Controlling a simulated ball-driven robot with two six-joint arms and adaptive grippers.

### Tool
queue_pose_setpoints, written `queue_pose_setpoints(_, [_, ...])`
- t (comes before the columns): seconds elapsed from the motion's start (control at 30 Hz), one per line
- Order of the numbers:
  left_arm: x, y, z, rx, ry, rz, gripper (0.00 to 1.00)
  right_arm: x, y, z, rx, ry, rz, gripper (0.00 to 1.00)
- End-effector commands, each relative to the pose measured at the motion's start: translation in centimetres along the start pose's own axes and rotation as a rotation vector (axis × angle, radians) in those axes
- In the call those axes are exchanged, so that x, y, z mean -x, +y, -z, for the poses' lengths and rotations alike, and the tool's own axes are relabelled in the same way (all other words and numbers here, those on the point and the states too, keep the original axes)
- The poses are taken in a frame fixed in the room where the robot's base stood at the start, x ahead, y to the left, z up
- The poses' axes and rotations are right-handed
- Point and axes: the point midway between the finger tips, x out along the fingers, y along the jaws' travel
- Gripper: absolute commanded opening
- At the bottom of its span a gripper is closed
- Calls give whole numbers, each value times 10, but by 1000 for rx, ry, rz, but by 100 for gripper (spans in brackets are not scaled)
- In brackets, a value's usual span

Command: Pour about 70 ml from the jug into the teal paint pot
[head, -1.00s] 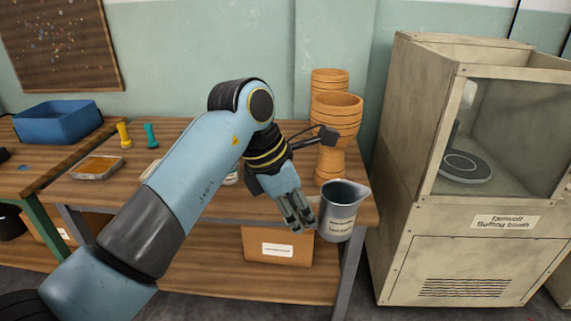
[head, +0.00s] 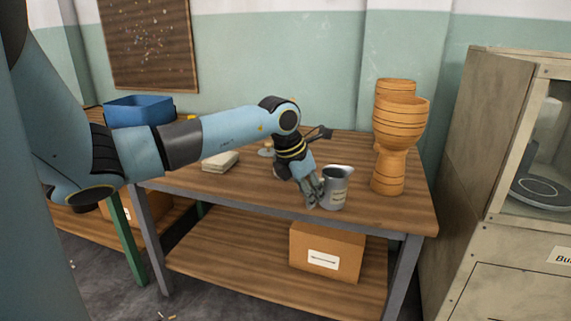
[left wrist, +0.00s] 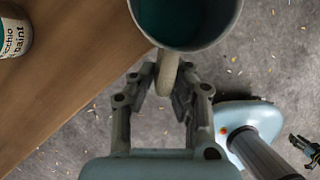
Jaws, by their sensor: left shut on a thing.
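The jug (head: 336,188) is a grey metal pitcher with a label and a spout, held upright near the table's front edge. My left gripper (head: 316,194) is shut on its handle (left wrist: 168,72). In the left wrist view the jug (left wrist: 222,28) is at the top, with dark teal liquid inside. A labelled paint pot (left wrist: 10,38) with teal at its rim stands on the table at the top left of that view, apart from the jug. In the head view my wrist largely hides that area. A dark finger-like part, perhaps my right gripper (left wrist: 304,148), shows at the wrist view's right edge.
Wooden goblet drums (head: 400,125) stand on the table (head: 260,193) right of the jug. A folded pale cloth (head: 220,161) lies to the left. A cardboard box (head: 328,252) is on the lower shelf. A buffing booth (head: 458,170) stands at the right.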

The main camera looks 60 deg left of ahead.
Motion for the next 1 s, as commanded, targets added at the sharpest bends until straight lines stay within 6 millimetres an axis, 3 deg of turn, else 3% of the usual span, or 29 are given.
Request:
queue_pose_setpoints(0.03, [-2, 16, 3, 22, -1, -15, 0, -7, 0, -2, 1, -4, 0, 40])
queue_pose_setpoints(0.2, [1, 55, 10, 65, -8, -28, 0, -18, 0, -6, 2, -11, -1, 40])
queue_pose_setpoints(0.4, [8, 83, 12, 91, -16, -34, 0, -26, 0, -9, 3, -16, -2, 40])
queue_pose_setpoints(0.8, [13, 92, 12, 100, -22, -28, 0, -27, 0, -10, 3, -16, -2, 40])
queue_pose_setpoints(1.0, [14, 81, 11, 109, -22, 17, 0, -23, -1, -11, 2, -14, 0, 40])
